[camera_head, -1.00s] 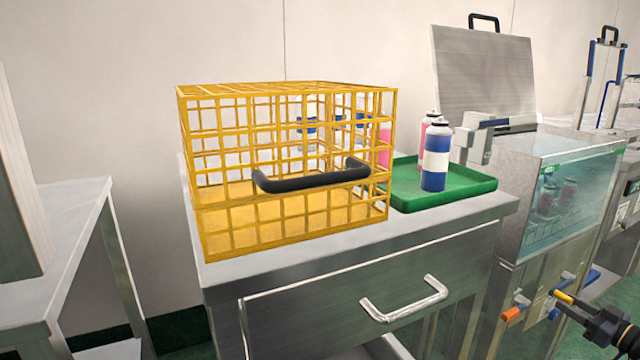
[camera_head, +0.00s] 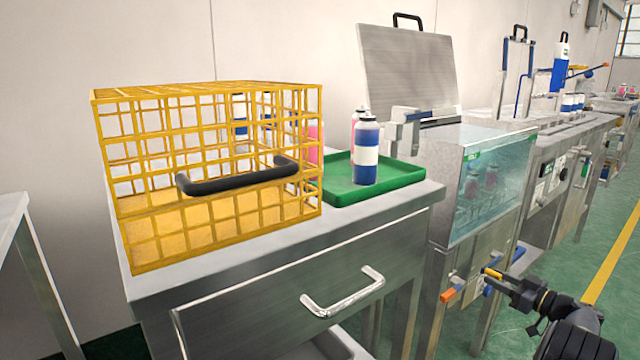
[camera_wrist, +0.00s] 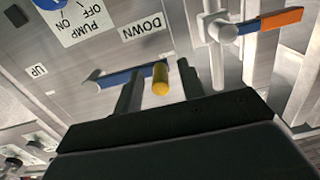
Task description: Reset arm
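My gripper (camera_head: 508,283) is at the lower right in the head view, in front of the water-bath cabinet. In the wrist view its two dark fingers (camera_wrist: 158,92) are apart, so it is open. A yellow-tipped lever end (camera_wrist: 160,78) shows between the fingers in that view, with clear space on both sides of it. Whether it lies between the fingers or just beyond them I cannot tell. My arm comes in from the lower right corner.
A blue lever with an orange end (camera_wrist: 270,20) is beside it on the labelled panel (camera_wrist: 90,50). A yellow cage (camera_head: 215,218) and a green tray (camera_head: 400,175) with spray cans (camera_head: 366,150) stand on the steel bench (camera_head: 180,285). Floor is free at right.

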